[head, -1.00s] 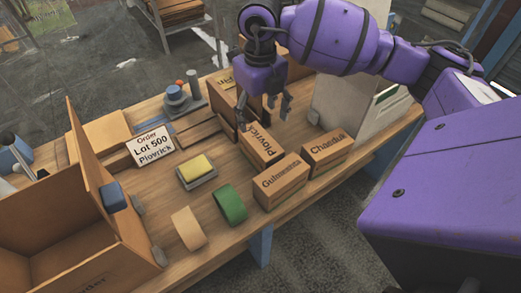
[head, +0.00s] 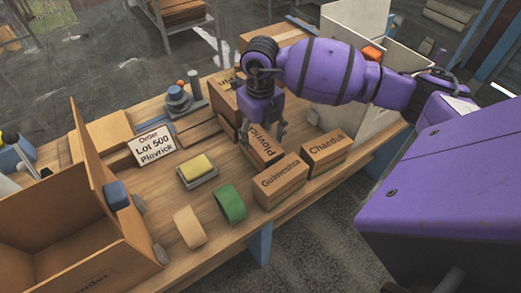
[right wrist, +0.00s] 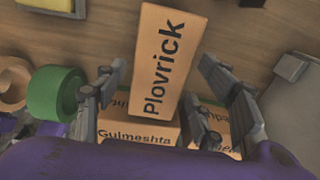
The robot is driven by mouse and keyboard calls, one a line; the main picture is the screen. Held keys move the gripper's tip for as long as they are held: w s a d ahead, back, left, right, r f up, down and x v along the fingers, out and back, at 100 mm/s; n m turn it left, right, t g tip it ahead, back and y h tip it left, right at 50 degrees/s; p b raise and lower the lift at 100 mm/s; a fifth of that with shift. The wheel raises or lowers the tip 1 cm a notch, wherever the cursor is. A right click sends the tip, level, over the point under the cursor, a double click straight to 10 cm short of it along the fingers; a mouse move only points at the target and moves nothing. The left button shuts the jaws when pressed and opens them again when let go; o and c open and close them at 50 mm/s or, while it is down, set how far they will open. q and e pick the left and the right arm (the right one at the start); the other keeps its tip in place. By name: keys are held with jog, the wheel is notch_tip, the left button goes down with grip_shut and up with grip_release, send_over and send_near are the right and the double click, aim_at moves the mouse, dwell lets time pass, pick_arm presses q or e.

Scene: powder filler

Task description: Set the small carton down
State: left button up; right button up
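The small carton marked Plovrick (head: 268,153) rests on the wooden table (head: 180,259), behind the Gulmeshta carton (head: 281,182). My right gripper (head: 263,135) is low over the Plovrick carton, pointing down. In the right wrist view, its open fingers (right wrist: 163,64) are on either side of the Plovrick carton (right wrist: 164,55), with gaps visible; contact is not clear. The gripper hides part of the carton in the head view. My left gripper is not in view.
The Chanduk carton (head: 326,151) stands to the right. A green roll (head: 230,203), a tan roll (head: 190,227) and a yellow-topped block (head: 197,169) lie left. An order sign (head: 152,147) reads Lot 500 Plovrick. A large open box (head: 60,240) stands at the left.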

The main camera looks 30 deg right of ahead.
grip_shut()
jog(key=shift+r, duration=0.2)
